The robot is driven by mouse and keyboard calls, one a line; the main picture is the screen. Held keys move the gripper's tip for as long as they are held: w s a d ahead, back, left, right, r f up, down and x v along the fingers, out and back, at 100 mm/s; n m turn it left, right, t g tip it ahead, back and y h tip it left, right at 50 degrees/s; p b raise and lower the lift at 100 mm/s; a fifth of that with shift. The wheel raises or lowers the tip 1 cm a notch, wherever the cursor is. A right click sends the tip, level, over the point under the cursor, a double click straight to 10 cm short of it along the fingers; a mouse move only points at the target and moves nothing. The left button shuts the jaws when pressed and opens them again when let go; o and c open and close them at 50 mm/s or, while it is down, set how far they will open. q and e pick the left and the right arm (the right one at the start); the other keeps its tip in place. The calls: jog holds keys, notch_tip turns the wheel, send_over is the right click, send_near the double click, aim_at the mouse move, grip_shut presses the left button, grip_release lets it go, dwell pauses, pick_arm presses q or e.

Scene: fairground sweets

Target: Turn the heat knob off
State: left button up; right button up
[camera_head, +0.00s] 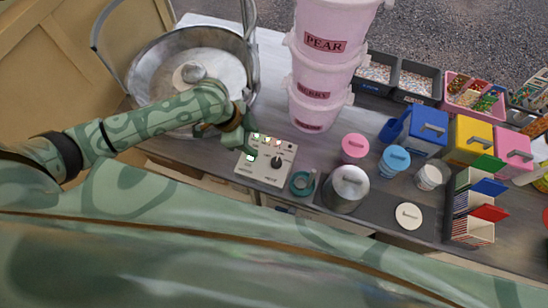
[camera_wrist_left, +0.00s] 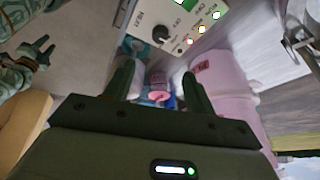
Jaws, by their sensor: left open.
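The heat knob (camera_head: 276,162) is a dark round knob on a cream control box (camera_head: 262,178). In the left wrist view the knob (camera_wrist_left: 160,34) shows at the top, with a pale pointer mark and lit lamps beside it. My left gripper (camera_head: 246,144) is over the left part of the box, close to the knob; its fingers hide part of the panel. In the left wrist view my left gripper (camera_wrist_left: 158,78) is open and empty, with the knob beyond its fingertips. My right gripper (camera_wrist_left: 44,50) shows at the left of that view, its fingers apart and empty.
A steel bowl machine (camera_head: 140,75) stands left behind my left arm. Stacked pink tubs (camera_head: 318,72) stand behind the box. Pink (camera_head: 355,147) and blue (camera_head: 395,160) lidded jars stand farther right.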

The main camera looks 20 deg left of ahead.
aim_at(274, 160)
pick_arm(q)
jog(key=b+x, duration=0.3)
jog(key=x, duration=1.3)
jog(key=shift+s+a+f+b, duration=0.1)
jog(key=shift+f+b, duration=0.05)
jog(key=shift+b, duration=0.15)
jog(key=c, duration=1)
